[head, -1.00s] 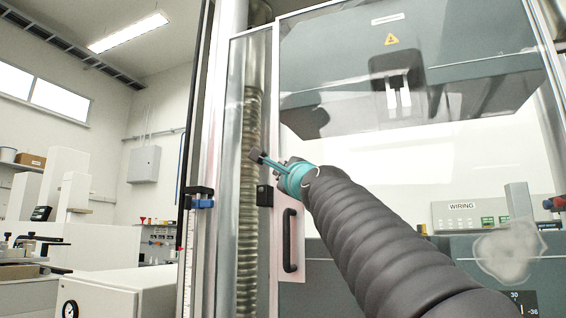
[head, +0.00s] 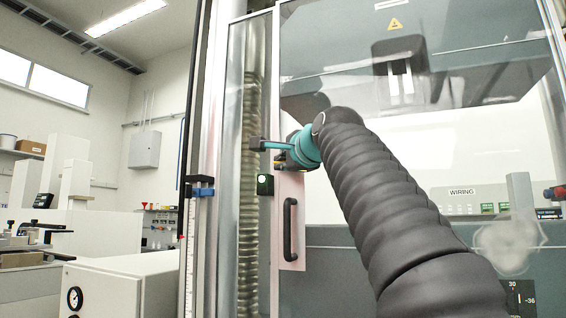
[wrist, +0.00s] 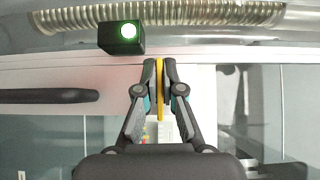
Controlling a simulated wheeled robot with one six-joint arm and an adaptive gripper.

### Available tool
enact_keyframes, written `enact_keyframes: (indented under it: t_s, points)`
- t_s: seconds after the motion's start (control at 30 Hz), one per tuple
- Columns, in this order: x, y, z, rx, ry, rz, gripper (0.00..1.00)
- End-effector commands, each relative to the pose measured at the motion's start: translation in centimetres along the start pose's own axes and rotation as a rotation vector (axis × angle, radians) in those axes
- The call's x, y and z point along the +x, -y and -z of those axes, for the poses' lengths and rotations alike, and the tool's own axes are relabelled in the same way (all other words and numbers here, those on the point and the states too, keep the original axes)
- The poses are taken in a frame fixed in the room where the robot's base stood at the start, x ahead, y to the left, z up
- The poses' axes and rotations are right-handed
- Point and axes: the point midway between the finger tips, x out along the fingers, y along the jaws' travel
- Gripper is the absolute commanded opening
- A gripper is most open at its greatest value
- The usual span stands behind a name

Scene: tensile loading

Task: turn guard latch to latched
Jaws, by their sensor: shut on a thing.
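The guard latch (wrist: 160,88) is a thin yellow lever. In the wrist view it stands between my fingertips, at right angles to the door handle, with its tip at the door edge. My gripper (wrist: 160,72) is shut on it. In the head view my gripper (head: 284,163) is at the door's left edge, partly hidden by my arm, and only a bit of yellow shows there. A black switch box (head: 265,185) beside the door edge shows a lit green lamp; it is also in the wrist view (wrist: 122,38).
The black door handle (head: 290,229) is just below my gripper on the clear guard door. A ribbed column (head: 249,190) stands behind the left panel. A blue clamp (head: 200,190) sits on the frame at left.

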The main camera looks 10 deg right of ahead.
Motion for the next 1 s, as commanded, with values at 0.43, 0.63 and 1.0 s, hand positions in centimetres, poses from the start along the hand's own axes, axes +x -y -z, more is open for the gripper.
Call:
enact_keyframes:
  t_s: [0.43, 0.63, 1.0]
  points:
    - [0.0, 0.1, 0.0, -0.002, 0.0, 0.001, 0.31]
    - [0.0, 0.0, 0.0, -0.002, 0.0, 0.0, 0.31]
    - [-2.3, 0.1, 0.0, -0.002, -0.001, 0.001, 0.31]
